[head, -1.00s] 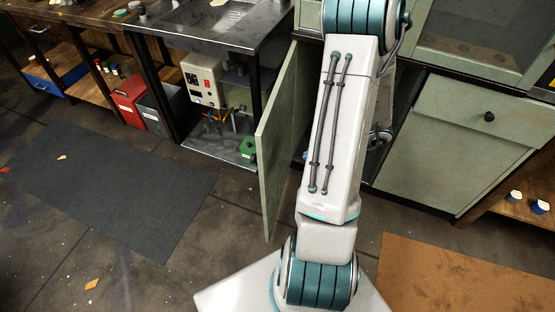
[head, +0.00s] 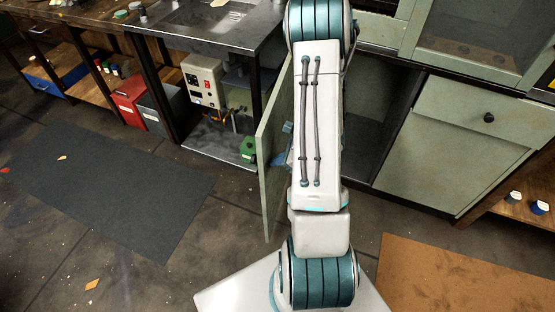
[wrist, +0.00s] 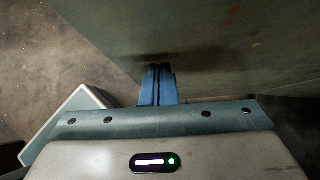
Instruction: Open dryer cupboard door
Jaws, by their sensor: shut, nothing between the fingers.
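The dryer cupboard door (head: 266,178) is a pale green panel. It stands swung wide open, sticking out towards me at the left side of the cupboard. The cupboard's dark inside (head: 382,105) shows to the right of my arm. My gripper (head: 283,152) is at the inner face of the door, mostly hidden behind my arm in the head view. In the wrist view its blue fingers (wrist: 158,82) are shut and empty, pointing at the green door face (wrist: 210,40). A shadow lies at the fingertips; I cannot tell whether they touch it.
A metal bench (head: 205,30) with a control box (head: 203,80) and a green item (head: 248,150) below stands left of the door. A green drawer front with a black knob (head: 488,117) is at right. A dark mat (head: 110,185) and a brown mat (head: 460,275) lie on the floor.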

